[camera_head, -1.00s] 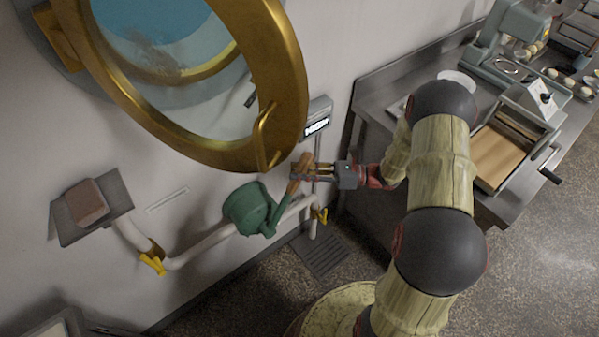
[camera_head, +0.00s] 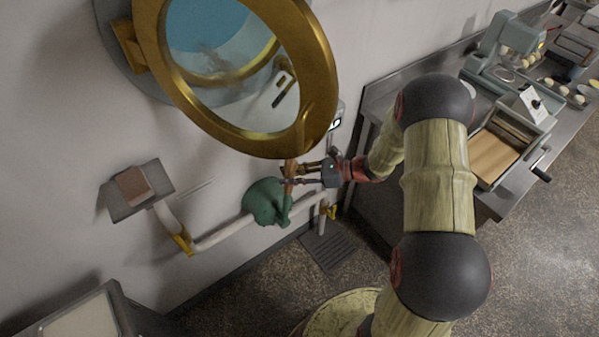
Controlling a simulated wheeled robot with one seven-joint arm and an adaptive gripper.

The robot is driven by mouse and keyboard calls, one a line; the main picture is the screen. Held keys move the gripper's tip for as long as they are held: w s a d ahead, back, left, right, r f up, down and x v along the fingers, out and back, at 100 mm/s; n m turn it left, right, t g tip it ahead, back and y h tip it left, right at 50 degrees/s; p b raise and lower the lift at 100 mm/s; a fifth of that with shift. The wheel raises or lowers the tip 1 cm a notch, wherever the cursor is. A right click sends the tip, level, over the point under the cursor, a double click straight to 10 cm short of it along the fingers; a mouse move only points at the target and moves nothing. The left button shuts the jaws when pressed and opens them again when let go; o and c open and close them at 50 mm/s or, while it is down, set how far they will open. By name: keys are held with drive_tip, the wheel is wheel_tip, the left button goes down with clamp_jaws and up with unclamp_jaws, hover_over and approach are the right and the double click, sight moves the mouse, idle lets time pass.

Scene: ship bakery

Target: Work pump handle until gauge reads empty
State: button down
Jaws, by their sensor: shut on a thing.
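The green pump (camera_head: 265,202) sits on a white pipe along the wall. Its handle (camera_head: 289,172) has a brown grip that stands up at the pump's right side. My gripper (camera_head: 297,175) is shut on this handle, reaching in from the right. The gauge (camera_head: 336,122), a small display box on the wall, is mostly hidden behind the open porthole's rim, and I cannot read it in full.
The brass porthole window (camera_head: 300,140) hangs open just above my gripper. Yellow valve levers (camera_head: 183,243) sit on the pipe. A small shelf (camera_head: 150,205) holds a brown block. A steel counter (camera_head: 375,103) stands at right; a floor grate (camera_head: 328,249) lies below.

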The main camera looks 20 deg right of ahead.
drive_tip(key=s+a+f+n+h+b, duration=0.1)
drive_tip(key=s+a+f+h+b, duration=0.1)
drive_tip(key=a, duration=0.6)
drive_tip(key=s+a+f+n+h+b, duration=0.1)
drive_tip(key=s+a+n+h+b, duration=0.1)
drive_tip(key=a, duration=0.6)
drive_tip(key=shift+s+a+f+h+b, duration=0.35)
drive_tip(key=shift+s+h+b, duration=0.4)
drive_tip(key=shift+h+b, duration=0.25)
drive_tip(key=shift+s+f, duration=0.1)
drive_tip(key=c, duration=1.8)
unclamp_jaws()
drive_tip(key=shift+a, duration=0.1)
drive_tip(key=shift+o, duration=1.3)
